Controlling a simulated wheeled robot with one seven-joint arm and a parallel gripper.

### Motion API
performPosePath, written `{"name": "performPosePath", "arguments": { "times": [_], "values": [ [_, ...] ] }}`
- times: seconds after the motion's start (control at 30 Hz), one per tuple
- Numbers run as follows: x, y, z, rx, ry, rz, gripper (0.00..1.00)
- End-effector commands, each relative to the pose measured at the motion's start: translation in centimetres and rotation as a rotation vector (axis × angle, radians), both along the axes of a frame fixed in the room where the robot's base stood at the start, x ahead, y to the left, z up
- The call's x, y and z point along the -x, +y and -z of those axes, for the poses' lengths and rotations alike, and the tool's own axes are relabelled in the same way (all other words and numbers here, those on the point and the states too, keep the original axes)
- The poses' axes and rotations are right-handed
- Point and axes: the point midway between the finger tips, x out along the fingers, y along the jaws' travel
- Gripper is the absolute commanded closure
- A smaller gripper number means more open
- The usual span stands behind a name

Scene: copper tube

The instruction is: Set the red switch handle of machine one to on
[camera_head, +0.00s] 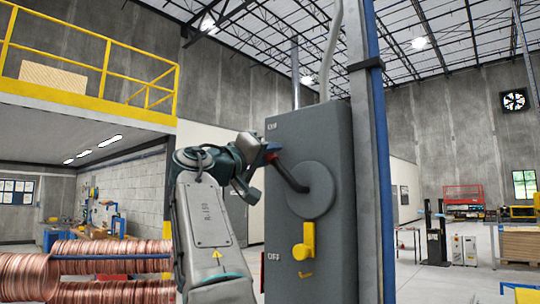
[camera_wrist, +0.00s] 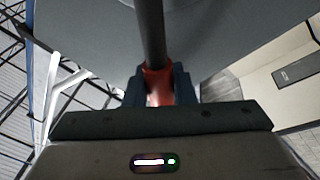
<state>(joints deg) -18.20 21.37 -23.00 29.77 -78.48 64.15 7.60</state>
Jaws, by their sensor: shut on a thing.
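The grey switch box (camera_head: 335,240) stands upright right of centre in the head view, with ON lettered near its top and OFF lower down. A round grey disc (camera_head: 322,192) on its face carries a dark lever (camera_head: 292,180) that slants up and left to a red handle. In the wrist view the red handle (camera_wrist: 158,82) sits between the two dark fingers of my gripper (camera_wrist: 160,88), which is shut on it. The dark lever (camera_wrist: 151,35) runs up from it to the disc. In the head view my gripper (camera_head: 268,152) is at the lever's upper left end, nearer the ON label.
A yellow latch handle (camera_head: 304,242) juts from the box below the disc. A grey and blue post (camera_head: 378,150) stands along the box's right side. Copper coils (camera_head: 80,272) lie at lower left, below a yellow railing (camera_head: 100,70). Open floor shows at right.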

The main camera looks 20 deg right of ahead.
Motion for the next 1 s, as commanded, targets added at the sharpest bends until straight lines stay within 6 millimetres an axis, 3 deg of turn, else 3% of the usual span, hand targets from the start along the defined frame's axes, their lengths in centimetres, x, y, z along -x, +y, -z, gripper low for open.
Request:
{"name": "performPosePath", "arguments": {
  "times": [0.03, 0.07, 0.1, 0.13, 0.57, 1.0],
  "values": [
    [0.1, 0.0, -0.1, 0.000, -0.004, -0.001, 1.00],
    [0.1, 0.0, -0.1, 0.000, -0.005, 0.000, 0.71],
    [0.1, -0.1, -0.1, 0.000, -0.005, 0.000, 0.60],
    [0.1, -0.1, -0.1, 0.000, -0.004, 0.001, 0.55],
    [0.4, 0.8, 0.4, 0.001, -0.001, 0.000, 0.55],
    [3.8, 8.3, 2.8, 0.000, -0.002, -0.004, 0.55]
  ]
}}
